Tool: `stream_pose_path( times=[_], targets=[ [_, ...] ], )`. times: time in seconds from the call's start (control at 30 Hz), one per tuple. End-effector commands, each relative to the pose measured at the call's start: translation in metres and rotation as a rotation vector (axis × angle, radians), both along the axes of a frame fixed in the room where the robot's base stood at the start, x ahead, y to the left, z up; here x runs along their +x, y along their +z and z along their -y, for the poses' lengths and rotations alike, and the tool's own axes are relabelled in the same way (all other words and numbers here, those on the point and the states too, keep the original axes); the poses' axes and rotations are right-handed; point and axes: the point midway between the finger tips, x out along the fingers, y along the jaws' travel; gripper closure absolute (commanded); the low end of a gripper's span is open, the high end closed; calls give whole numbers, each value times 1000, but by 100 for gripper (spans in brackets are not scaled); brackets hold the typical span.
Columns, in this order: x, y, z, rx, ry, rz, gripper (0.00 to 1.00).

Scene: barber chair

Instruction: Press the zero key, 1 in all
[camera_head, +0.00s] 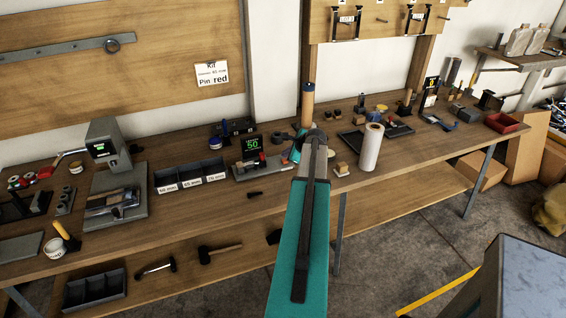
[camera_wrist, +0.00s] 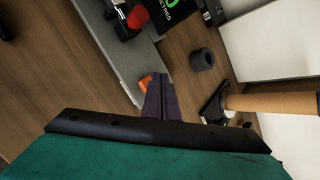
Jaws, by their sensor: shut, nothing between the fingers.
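The measuring stand (camera_head: 262,168) with a dark display (camera_head: 252,145) showing a green 50 sits on the bench. In the wrist view, the display (camera_wrist: 172,12) is cut off by the top edge, and the grey base (camera_wrist: 120,50) runs diagonally. A small orange block (camera_wrist: 145,83) at the end of the base may be the zero key; I can read no mark on it. My gripper (camera_wrist: 160,80) is shut and empty, its tips just right of the orange block in the picture. I cannot tell whether they touch. In the head view, my arm hides the fingertips.
A red knob (camera_wrist: 137,17) stands on the base. A dark cylinder (camera_wrist: 202,59) and a tan handle (camera_wrist: 275,101) are to the right of my fingers. The labelled bins (camera_head: 190,176) are left of the stand, and a white roll (camera_head: 371,147) stands to the right.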

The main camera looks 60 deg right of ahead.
Motion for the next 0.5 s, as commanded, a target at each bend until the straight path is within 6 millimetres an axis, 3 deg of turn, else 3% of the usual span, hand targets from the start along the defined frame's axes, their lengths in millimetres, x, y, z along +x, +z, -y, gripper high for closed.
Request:
stream_pose_path(
  times=[0.5],
  targets=[
    [0, 30, 0, 0, 0, 0, 100]
  ],
)
